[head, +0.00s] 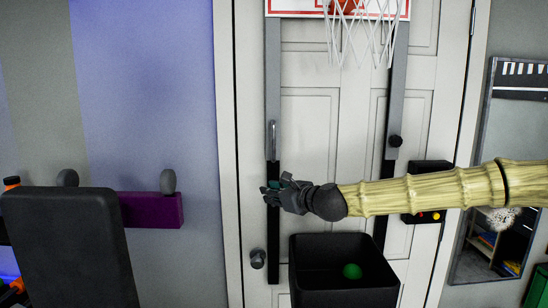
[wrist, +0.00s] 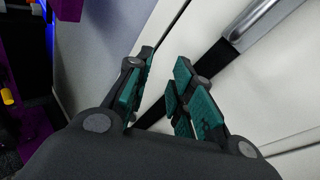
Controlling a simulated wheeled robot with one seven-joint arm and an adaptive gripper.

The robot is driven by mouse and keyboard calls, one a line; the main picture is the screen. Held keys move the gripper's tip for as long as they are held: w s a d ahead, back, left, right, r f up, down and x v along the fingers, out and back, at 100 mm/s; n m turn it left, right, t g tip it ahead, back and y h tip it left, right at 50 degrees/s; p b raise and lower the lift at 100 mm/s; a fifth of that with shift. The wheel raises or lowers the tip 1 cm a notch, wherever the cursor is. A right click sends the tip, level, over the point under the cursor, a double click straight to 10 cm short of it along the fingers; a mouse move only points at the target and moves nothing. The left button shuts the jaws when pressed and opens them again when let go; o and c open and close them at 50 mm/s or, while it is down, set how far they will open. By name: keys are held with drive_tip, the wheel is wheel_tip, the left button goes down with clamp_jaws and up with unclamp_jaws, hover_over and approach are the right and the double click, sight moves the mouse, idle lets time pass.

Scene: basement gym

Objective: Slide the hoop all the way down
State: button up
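The hoop's white net (head: 362,38) hangs at the top of the head view, below a white backboard with a red edge (head: 300,14). An orange ball (head: 347,6) shows at the hoop; the rim is mostly cut off. Two rails run down the door: grey upper parts, black lower parts. A silver handle (head: 271,138) sits on the left rail (head: 273,240). My gripper (head: 271,190) is in front of this rail, just below the handle. In the wrist view my gripper (wrist: 158,95) is open and empty, with the black rail behind its fingers and the silver piece (wrist: 265,22) at upper right.
A black bin (head: 343,245) with a green ball (head: 352,271) stands below my arm. A doorknob (head: 257,258) is at lower left. A dark padded bench (head: 70,245) stands left.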

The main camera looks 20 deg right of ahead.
sight(274, 156)
drive_tip(key=d+r+m+t, duration=0.1)
drive_tip(key=d+r+m, duration=0.15)
drive_tip(key=r, duration=0.45)
drive_tip(key=d+r+m+t, duration=0.2)
drive_tip(key=d+r, duration=0.2)
drive_tip(key=r, duration=0.2)
drive_tip(key=shift+n, duration=0.25)
drive_tip(key=shift+f+p+x, duration=0.2)
drive_tip(key=shift+p+x, duration=1.6)
drive_tip(key=shift+x, duration=3.45)
drive_tip(key=shift+s+a, duration=0.1)
drive_tip(key=shift+c, duration=0.2)
clamp_jaws()
